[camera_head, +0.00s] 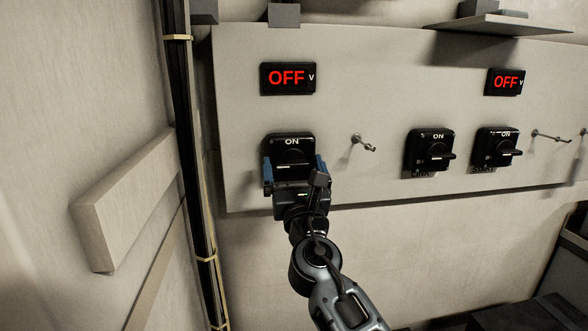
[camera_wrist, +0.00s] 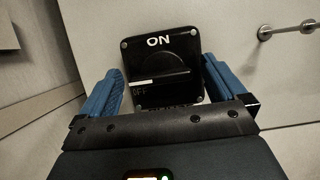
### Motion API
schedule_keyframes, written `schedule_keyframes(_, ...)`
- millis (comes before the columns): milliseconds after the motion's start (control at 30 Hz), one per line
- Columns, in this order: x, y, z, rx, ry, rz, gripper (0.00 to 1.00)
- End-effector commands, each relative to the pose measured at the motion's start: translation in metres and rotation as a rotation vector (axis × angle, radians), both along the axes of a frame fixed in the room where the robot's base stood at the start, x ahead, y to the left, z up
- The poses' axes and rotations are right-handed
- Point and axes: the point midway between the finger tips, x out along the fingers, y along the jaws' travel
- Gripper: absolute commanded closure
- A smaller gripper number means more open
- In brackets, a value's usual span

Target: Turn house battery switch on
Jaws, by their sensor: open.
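A black rotary switch (camera_head: 291,150) with a white ON mark is on the pale panel, below the left red OFF display (camera_head: 288,78). In the wrist view the switch (camera_wrist: 158,52) fills the middle; its handle (camera_wrist: 160,78) lies nearly level, its white-marked end at the left beside OFF lettering. The label below the switch is mostly hidden by my gripper. My gripper (camera_head: 295,172) is open in front of the lower part of the switch. Its blue fingers (camera_wrist: 162,85) stand on either side of the handle, apart from it as far as I can tell.
Two similar black switches, labelled LINK (camera_head: 431,150) and START (camera_head: 496,147), are to the right. A second OFF display (camera_head: 506,82) is above them. A metal hook (camera_head: 364,143) projects from the panel right of my gripper. Dark vertical cables (camera_head: 190,150) run along the left.

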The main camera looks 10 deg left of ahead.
Motion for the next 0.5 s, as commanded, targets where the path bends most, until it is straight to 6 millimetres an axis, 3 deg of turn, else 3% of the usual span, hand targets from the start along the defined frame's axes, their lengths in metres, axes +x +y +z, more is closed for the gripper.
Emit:
schedule_keyframes(67, -0.0001, -0.0001, 0.0, 0.0, 0.0, 0.0, 0.03)
schedule_keyframes(500, -0.0002, -0.0003, -0.0001, 0.001, 0.0, 0.0, 0.45)
